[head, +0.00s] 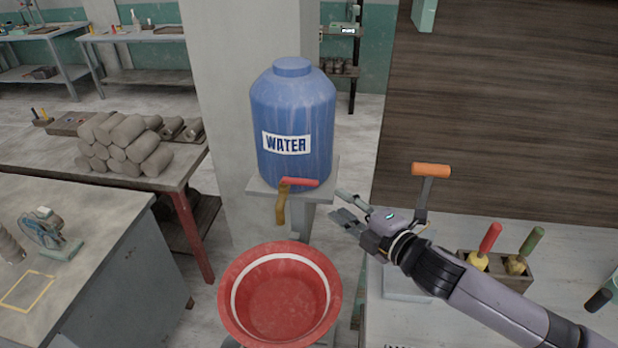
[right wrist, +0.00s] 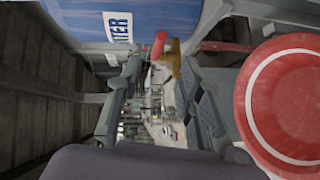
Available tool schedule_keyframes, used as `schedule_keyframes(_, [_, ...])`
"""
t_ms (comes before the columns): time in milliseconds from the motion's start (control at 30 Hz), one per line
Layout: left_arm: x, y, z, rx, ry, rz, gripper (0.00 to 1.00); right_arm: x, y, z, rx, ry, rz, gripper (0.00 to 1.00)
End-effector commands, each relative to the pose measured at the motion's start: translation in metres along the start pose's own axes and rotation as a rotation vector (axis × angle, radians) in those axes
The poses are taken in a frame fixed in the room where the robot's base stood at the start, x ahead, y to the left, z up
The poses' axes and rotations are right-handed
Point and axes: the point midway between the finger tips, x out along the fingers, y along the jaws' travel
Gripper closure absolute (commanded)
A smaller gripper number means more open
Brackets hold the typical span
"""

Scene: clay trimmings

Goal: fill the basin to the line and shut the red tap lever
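The blue water barrel (head: 293,105) stands on a grey stand. Its brass tap (head: 281,206) points down, and the red tap lever (head: 300,183) sticks out sideways to the right. Below is the red basin (head: 226,290) with a white line around its inside; I see no water in it and no stream from the spout. My right gripper (head: 342,204) is open and empty, to the right of the lever and apart from it. In the right wrist view the red lever (right wrist: 159,44) and brass tap (right wrist: 173,60) appear beyond and between the open fingers (right wrist: 160,68). My left gripper is out of view.
A grey bench at right holds an orange-handled tool (head: 430,171) behind my right arm and a wooden holder (head: 513,275) with red- and green-handled tools. A table at left bears stacked clay rolls (head: 122,142). A fan (head: 47,235) stands on the left cabinet.

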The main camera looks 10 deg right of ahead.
Motion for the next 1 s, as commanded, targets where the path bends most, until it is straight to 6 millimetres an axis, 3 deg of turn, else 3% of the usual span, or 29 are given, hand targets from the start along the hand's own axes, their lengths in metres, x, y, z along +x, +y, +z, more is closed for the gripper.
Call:
schedule_keyframes(333, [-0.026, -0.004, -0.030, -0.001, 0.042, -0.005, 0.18, 0.076, 0.004, -0.002, 0.002, 0.001, 0.002, 0.66])
schedule_keyframes(500, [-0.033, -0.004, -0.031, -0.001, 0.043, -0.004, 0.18, 0.104, 0.003, -0.002, 0.001, 0.001, 0.001, 0.66])
schedule_keyframes(700, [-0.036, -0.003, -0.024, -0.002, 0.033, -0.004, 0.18, 0.121, 0.001, -0.001, 0.001, 0.001, 0.000, 0.66])
schedule_keyframes(1000, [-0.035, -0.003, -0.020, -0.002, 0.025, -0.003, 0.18, 0.124, 0.000, -0.001, 0.000, 0.001, 0.000, 0.66])
